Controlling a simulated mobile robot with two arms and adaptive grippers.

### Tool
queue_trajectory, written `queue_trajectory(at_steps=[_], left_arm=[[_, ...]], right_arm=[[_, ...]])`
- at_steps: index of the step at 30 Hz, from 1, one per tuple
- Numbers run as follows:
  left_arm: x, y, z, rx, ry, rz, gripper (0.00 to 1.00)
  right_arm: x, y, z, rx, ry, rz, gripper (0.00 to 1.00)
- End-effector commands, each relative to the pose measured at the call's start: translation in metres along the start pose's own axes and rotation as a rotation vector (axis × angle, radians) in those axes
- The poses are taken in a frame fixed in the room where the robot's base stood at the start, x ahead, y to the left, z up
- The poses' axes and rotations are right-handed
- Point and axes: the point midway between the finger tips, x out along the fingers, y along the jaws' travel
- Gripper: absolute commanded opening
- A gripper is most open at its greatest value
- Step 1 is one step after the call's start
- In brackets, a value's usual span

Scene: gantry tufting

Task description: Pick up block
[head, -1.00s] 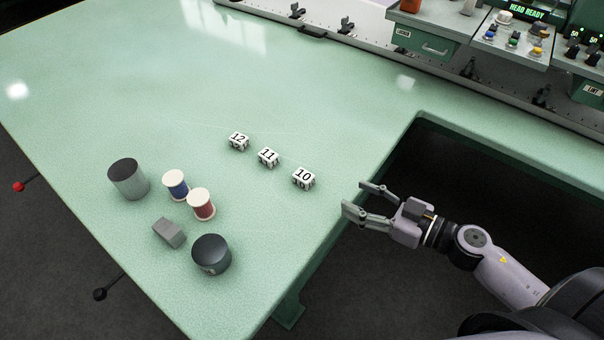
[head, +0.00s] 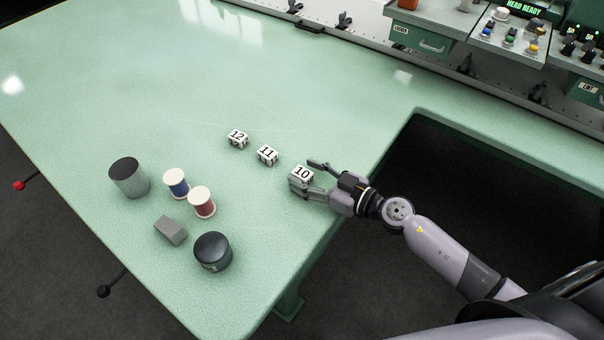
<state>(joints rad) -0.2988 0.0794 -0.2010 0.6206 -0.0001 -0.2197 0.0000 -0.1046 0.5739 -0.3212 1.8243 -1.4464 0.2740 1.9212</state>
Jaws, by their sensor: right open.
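Three white numbered blocks stand in a slanting row on the green table: block 12 (head: 237,139), block 11 (head: 267,155) and block 10 (head: 302,174). A plain grey block (head: 171,230) lies farther left and nearer the front. My right gripper (head: 304,178) is open at block 10, with one finger on its near side and the other by its far right side. I cannot tell whether the fingers touch it. My left gripper is not in view.
A grey cylinder (head: 129,178), a blue spool (head: 176,183), a red spool (head: 202,202) and a dark round container (head: 212,252) stand left of the blocks. The green table (head: 120,80) is clear behind them. A dark cutout lies to the right, with control boxes (head: 510,35) at the back right.

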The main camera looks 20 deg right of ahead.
Motion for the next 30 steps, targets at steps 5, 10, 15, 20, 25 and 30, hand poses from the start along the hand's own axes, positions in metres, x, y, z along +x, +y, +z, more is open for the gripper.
queue_trajectory(at_steps=[5,10,15,20,25,30], left_arm=[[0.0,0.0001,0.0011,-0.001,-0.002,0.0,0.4],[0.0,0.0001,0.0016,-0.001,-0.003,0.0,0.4],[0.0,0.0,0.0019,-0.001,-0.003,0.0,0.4],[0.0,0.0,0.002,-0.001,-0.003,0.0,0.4],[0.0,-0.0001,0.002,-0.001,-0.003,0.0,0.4],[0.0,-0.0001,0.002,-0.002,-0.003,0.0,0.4]], right_arm=[[0.0023,-0.0003,0.0003,0.0,-0.001,-0.001,0.52],[0.002,-0.0002,0.0004,0.0,-0.001,-0.001,0.46],[0.0019,-0.0002,0.0004,0.0,-0.001,-0.001,0.35],[0.0018,-0.0002,0.0004,0.0,-0.001,-0.001,0.24],[0.0018,-0.0002,0.0004,0.0,-0.001,-0.001,0.13],[0.0018,-0.0002,0.0004,0.0,-0.001,-0.001,0.02]])
